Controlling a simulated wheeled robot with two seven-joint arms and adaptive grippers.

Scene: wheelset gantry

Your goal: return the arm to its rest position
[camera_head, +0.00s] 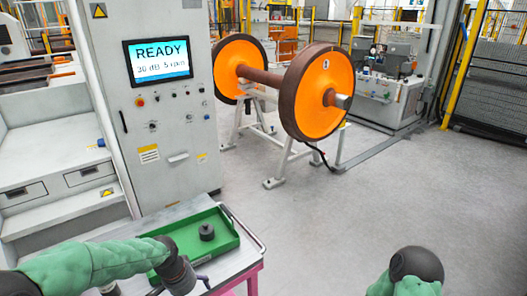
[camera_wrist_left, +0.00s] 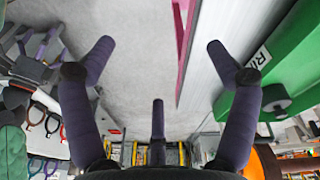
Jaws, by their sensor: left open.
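My left arm (camera_head: 85,265), in a green sleeve, reaches in from the left, low in the head view, over the front of the cart. My left gripper (camera_head: 182,286) is partly cut off by the bottom edge, beside the green tray. In the left wrist view its fingers (camera_wrist_left: 158,75) are spread wide, with nothing between them. My right arm (camera_head: 405,278) shows at the bottom right of the head view, away from the cart; its gripper is out of that view. Dark fingers at the left of the wrist view look like my right gripper (camera_wrist_left: 32,55), whose opening is unclear.
The green tray (camera_head: 232,243) lies on the cart (camera_head: 180,210) and holds a black round part (camera_head: 207,232). A grey control cabinet (camera_head: 160,110) with a READY screen (camera_head: 160,60) stands behind. An orange wheelset (camera_head: 312,95) rests on a stand. Floor (camera_head: 350,215) at right is clear.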

